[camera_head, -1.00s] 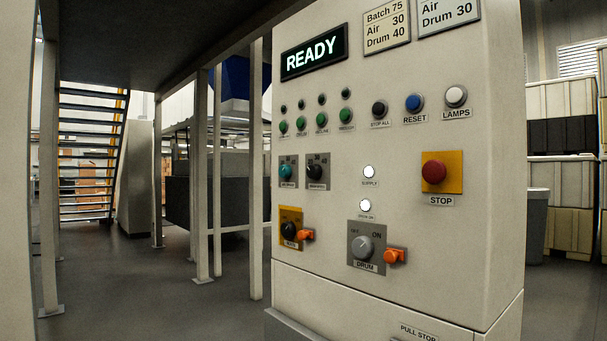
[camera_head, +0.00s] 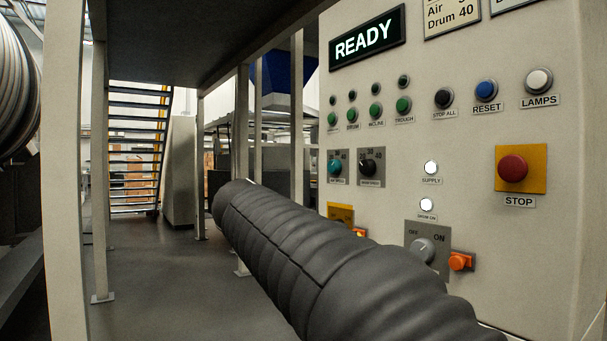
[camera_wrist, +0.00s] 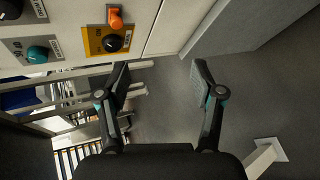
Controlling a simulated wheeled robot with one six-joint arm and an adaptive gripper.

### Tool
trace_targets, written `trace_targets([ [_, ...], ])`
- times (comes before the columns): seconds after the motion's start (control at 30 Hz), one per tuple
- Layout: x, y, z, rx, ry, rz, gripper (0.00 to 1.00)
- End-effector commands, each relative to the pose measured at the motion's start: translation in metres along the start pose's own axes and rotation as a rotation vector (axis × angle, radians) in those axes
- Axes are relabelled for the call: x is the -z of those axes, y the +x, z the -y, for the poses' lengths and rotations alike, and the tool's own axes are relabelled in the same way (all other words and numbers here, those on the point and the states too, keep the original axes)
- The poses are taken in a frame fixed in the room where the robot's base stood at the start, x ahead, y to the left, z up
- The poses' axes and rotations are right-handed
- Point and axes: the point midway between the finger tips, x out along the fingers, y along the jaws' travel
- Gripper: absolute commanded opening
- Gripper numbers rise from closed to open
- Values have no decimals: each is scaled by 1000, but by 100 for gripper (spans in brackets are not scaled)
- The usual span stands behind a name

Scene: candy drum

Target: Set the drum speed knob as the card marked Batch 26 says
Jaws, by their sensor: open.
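The black knob (camera_head: 367,167) sits on a grey plate beside a teal knob (camera_head: 334,167), with scale marks 30 and 40 showing. Their small labels are hard to read. In the wrist view the teal knob (camera_wrist: 38,54) and a dark knob (camera_wrist: 11,8) show at left. One card (camera_head: 455,12) at the top reads Air and Drum 40, its heading cut off. Only the bottom edge of a second card (camera_head: 508,4) shows. My gripper (camera_wrist: 160,82) is open and empty, apart from the panel knobs. In the head view my dark sleeved arm hides the lower panel.
A yellow-plated black switch (camera_wrist: 113,42) with an orange piece is nearest my gripper. A grey DRUM OFF/ON knob (camera_head: 422,250) and a red STOP button (camera_head: 513,168) are on the panel. Posts (camera_head: 101,180) stand at left. Grey floor (camera_head: 160,270) is open below.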

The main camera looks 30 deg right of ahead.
Motion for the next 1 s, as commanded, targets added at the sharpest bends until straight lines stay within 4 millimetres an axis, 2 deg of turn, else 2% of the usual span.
trace_targets([
  [0.03,4,4,-32,-61,-54,57,67],
  [0.1,3,6,-72,-141,-126,141,67],
  [0.2,2,4,-117,-231,-206,255,67],
  [0.3,0,1,-149,-291,-260,349,67],
  [0.43,-2,-3,-170,-333,-299,425,67],
  [0.63,-8,4,-182,-346,-311,453,67],
  [1.0,-32,59,-207,-343,-309,452,67],
])
